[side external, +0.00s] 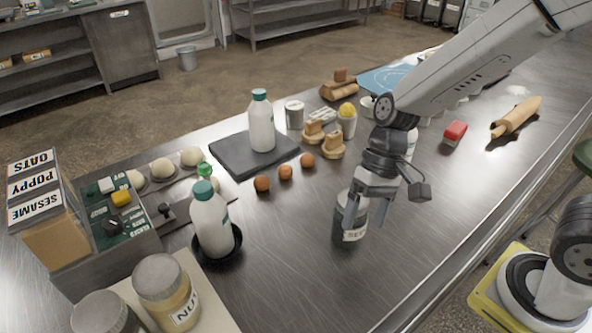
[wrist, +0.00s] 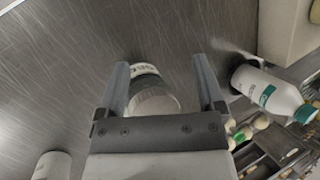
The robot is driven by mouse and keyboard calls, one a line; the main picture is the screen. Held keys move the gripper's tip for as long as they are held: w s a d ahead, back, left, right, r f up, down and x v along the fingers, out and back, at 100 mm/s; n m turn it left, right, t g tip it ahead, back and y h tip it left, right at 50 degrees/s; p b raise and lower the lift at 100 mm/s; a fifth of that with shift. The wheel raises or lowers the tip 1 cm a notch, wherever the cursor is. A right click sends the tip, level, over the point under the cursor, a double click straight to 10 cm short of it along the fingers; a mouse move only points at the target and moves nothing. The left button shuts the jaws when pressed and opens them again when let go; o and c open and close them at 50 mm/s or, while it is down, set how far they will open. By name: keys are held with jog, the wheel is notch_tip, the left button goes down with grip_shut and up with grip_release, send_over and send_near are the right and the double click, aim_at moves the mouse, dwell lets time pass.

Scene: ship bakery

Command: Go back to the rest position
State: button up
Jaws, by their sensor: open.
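My gripper (side external: 366,212) is low over the steel worktop, pointing down. It is open. A small dark jar (side external: 340,232) with a white label stands upright on the worktop at the gripper's fingers. In the wrist view, the jar (wrist: 152,98) sits between the two spread fingers of my gripper (wrist: 161,68), with a visible space on the right side. I cannot tell whether the left finger touches it. Part of the jar is hidden behind the gripper in the side view.
A white bottle (side external: 212,228) stands in a dark dish at left. Another bottle (side external: 262,128) stands on a dark slab (side external: 228,157). Brown balls (side external: 286,172) lie between slab and gripper.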

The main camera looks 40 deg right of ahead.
jog(key=d+f+n+t+h, duration=0.1)
jog(key=d+t+h, duration=0.1)
jog(key=d, duration=0.4)
jog(key=w+d+f+n+t+h, duration=0.1)
jog(key=d+t+h, duration=0.1)
jog(key=d, duration=0.4)
jog(key=shift+f+n+t+h, duration=0.2)
jog(key=shift+n+t+h, duration=0.1)
jog(key=shift+t+h, duration=0.15)
jog(key=shift+d, duration=0.1)
